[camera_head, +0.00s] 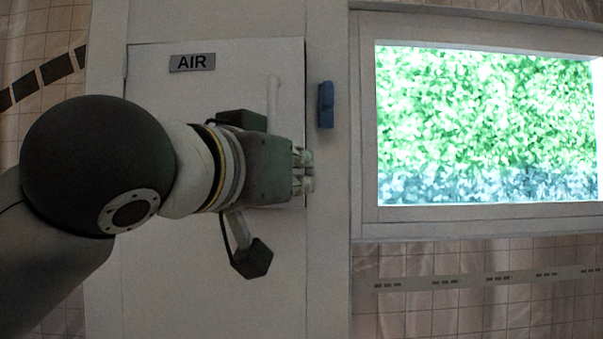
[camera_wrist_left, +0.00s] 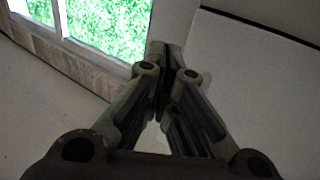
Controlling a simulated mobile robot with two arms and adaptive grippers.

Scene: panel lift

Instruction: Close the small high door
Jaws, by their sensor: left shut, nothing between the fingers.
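The small high door (camera_head: 210,85) is a white panel with a grey "AIR" plate (camera_head: 192,63) and a pale vertical handle (camera_head: 273,95). In the head view it looks flush or nearly flush with its frame; I cannot tell whether a small gap is left. A blue catch (camera_head: 326,104) sits on the frame just right of the door. My left gripper (camera_head: 303,172) is in front of the door's lower right edge, empty, and its arm hides the lower part of the door. In the left wrist view its fingertips (camera_wrist_left: 162,55) are together. My right gripper does not show.
A window (camera_head: 487,125) with bright green foliage behind it is to the right, with a white sill (camera_head: 480,226) sticking out below. Tiled wall (camera_head: 460,290) lies beneath it. A plain white panel (camera_head: 200,290) continues below the door.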

